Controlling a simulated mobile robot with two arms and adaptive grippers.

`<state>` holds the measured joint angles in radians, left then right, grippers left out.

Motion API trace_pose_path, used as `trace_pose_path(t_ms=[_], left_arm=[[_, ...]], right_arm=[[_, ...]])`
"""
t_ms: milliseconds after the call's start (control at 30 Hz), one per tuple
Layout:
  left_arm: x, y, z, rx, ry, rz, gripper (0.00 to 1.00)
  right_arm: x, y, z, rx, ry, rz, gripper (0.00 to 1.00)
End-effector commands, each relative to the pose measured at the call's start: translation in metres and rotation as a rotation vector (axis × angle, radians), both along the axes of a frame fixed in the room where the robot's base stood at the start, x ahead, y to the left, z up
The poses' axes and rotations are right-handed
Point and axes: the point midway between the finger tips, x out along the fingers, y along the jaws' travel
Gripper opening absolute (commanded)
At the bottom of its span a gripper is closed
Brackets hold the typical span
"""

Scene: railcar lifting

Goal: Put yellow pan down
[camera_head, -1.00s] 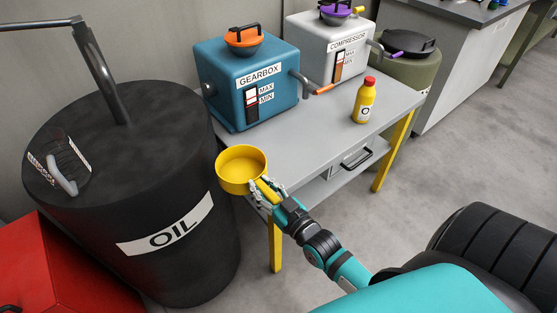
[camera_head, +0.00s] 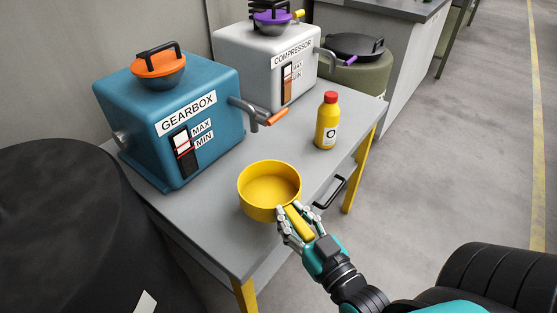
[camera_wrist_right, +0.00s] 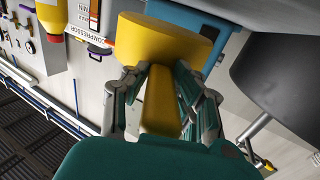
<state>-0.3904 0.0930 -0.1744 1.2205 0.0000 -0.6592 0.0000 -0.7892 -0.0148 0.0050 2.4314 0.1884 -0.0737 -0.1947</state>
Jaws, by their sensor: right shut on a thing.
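The yellow pan (camera_head: 270,187) is upright and looks empty. It is over the front part of the grey table (camera_head: 221,245) in the head view; I cannot tell whether its base touches the top. My right gripper (camera_head: 297,224) is shut on the pan's yellow handle. In the right wrist view the fingers (camera_wrist_right: 162,100) lie on both sides of the handle, with the pan (camera_wrist_right: 165,40) beyond them. My left gripper is not in view.
The blue gearbox (camera_head: 170,110) and white compressor (camera_head: 262,65) stand at the table's back. A yellow oil bottle (camera_head: 327,122) stands right of the pan. A black oil drum (camera_head: 75,215) is at the left. Some tabletop between pan and bottle is clear.

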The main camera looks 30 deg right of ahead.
Motion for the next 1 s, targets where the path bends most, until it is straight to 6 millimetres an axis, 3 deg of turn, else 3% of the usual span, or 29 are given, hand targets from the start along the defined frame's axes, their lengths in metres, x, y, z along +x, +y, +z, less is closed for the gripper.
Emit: trace_pose_path(t_ms=[167,600,833,1000], left_arm=[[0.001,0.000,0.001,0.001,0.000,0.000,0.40],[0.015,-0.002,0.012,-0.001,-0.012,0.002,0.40],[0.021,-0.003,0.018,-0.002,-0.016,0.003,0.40],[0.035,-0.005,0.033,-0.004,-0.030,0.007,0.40]], right_arm=[[0.021,-0.010,0.001,-0.003,-0.009,-0.003,0.00],[0.124,-0.056,-0.010,-0.003,-0.006,-0.003,0.00],[0.145,-0.065,-0.015,-0.001,-0.002,-0.002,0.00],[0.144,-0.065,-0.038,0.000,0.001,-0.002,0.00]])
